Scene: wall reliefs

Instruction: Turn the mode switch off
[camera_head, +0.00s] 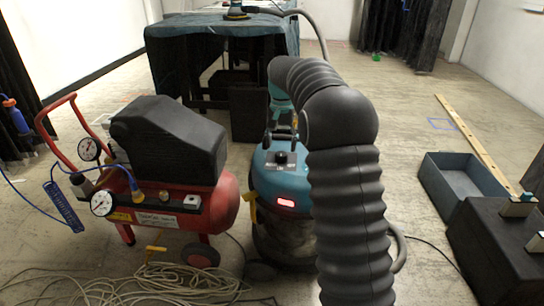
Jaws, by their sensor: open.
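The blue vacuum (268,182) stands on the floor at the centre, partly hidden behind my grey arm. A small black knob (282,158), which looks like the mode switch, sits on a pale label on its top. A red light (286,202) glows on the vacuum's front below the knob. My gripper (282,139) shows small and dark beyond the bend of my arm, open and empty. In the picture it is just above the knob; I cannot tell the gap between them. The exact angle of the knob is too small to read.
A red compressor (170,205) with gauges stands close on the left. Loose hose (130,285) lies on the floor in front of it. A cloth-covered table (220,40) is behind. A grey open box (462,182), a dark case (500,245) and a wooden plank (472,140) are right.

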